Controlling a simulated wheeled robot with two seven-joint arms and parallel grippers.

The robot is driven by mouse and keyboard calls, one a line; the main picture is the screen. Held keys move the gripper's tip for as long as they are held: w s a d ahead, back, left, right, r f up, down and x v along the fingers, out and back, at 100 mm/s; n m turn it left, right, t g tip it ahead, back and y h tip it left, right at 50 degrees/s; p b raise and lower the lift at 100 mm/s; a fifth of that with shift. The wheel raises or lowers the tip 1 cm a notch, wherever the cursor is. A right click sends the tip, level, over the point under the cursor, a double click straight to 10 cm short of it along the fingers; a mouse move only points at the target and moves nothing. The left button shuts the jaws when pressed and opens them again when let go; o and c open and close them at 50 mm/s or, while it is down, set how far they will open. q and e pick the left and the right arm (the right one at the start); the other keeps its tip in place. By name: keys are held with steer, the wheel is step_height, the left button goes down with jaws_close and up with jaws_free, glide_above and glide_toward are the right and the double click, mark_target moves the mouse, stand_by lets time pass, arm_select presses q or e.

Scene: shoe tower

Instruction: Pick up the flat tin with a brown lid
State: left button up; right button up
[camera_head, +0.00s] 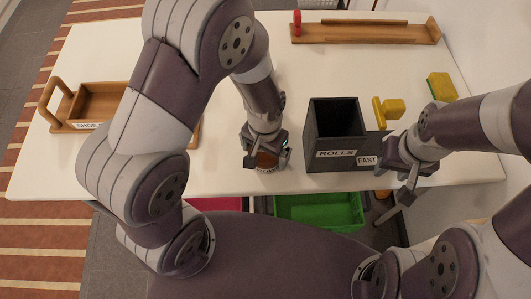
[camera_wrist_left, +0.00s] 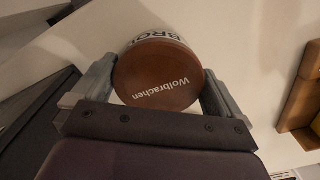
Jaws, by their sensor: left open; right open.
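The flat tin (camera_head: 265,163) has a round brown lid and stands on the white table near its front edge. In the left wrist view its brown lid (camera_wrist_left: 158,75), lettered "Wolbrachen", and part of its white lettered side show. My left gripper (camera_head: 265,155) is over the tin, with its open fingers (camera_wrist_left: 158,88) on either side of it. I cannot tell whether the fingers touch it. My right gripper (camera_head: 398,180) is open and empty at the table's front edge, right of the black box.
A black box (camera_head: 336,155) labelled "ROLLS" stands close right of the tin. A yellow-handled tool (camera_head: 390,109) and a yellow sponge (camera_head: 441,86) lie farther right. A wooden carrier (camera_head: 97,101) is at left, a wooden rack (camera_head: 365,33) at back. A green bin (camera_head: 318,210) sits below the edge.

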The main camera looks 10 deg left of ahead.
arm_select(q)
steer(key=shift+s+r, duration=0.1)
steer(key=c, duration=0.8)
steer(key=shift+r, duration=0.1)
